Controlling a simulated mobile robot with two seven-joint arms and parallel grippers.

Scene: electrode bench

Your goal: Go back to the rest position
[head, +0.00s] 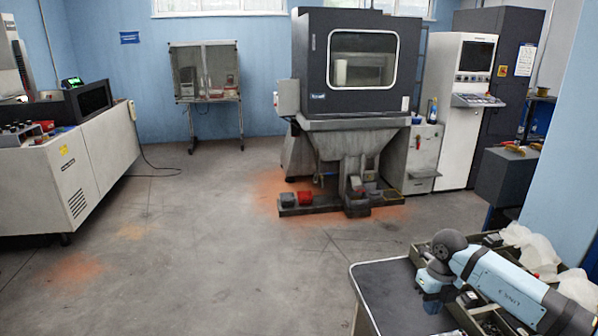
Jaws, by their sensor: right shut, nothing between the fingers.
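My right arm reaches in from the lower right, and my right gripper (432,300) points down over the dark top of a bench (388,290). The gripper is shut with nothing held. It is small here, and I cannot tell how far its fingertips are from the bench top. My left arm and gripper are out of view.
Trays (424,246) with small parts and crumpled clear plastic (530,245) lie close around my right arm. A large grey machine (349,128) stands at the back, a long white machine (80,180) at the left. The floor (200,260) between is open.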

